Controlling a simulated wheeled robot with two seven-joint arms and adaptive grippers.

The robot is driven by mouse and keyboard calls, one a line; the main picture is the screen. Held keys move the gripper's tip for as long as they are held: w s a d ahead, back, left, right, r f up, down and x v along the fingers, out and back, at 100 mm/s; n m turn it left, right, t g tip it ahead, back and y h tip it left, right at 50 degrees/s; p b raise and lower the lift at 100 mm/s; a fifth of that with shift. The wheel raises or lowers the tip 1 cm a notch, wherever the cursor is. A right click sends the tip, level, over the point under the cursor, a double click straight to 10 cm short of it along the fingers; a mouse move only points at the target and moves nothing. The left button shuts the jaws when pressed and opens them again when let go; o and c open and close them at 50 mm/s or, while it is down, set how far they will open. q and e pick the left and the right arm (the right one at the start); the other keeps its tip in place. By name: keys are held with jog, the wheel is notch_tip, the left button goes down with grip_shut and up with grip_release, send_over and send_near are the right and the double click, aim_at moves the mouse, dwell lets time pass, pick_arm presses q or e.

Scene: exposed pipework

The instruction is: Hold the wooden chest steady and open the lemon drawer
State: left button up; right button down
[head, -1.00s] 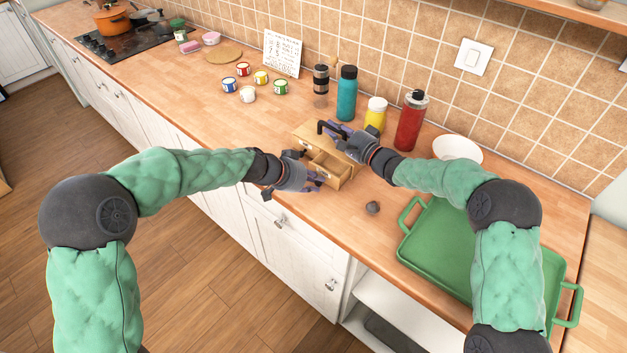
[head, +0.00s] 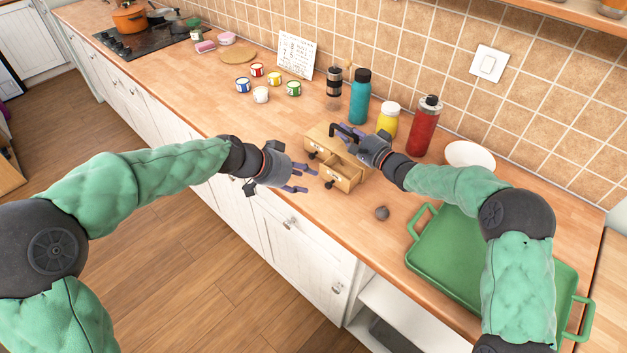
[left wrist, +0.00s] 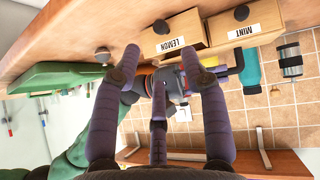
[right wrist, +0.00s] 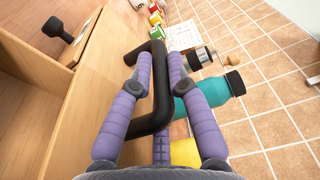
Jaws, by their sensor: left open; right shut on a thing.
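The wooden chest (head: 324,138) stands on the counter with a black handle (right wrist: 160,92) on top. Its lemon drawer (head: 345,176) is pulled out, showing an open interior. In the left wrist view its front reads LEMON (left wrist: 170,43), beside the mint drawer (left wrist: 240,30), which sits further in. Each drawer has a dark knob. My right gripper (head: 353,137) is shut on the handle, fingers on both sides of the bar. My left gripper (head: 303,180) is open and empty, in front of the chest and left of the lemon drawer, apart from its knob (head: 329,184).
A small dark round object (head: 382,213) lies right of the chest. A green tray (head: 450,245) is further right. A teal bottle (head: 360,97), yellow jar (head: 388,118) and red bottle (head: 425,127) stand behind. Several small cups and a white board (head: 296,54) are to the left.

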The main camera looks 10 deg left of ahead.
jog(key=shift+r, duration=0.1)
dwell(0.3)
jog(key=c, duration=1.1)
grip_release()
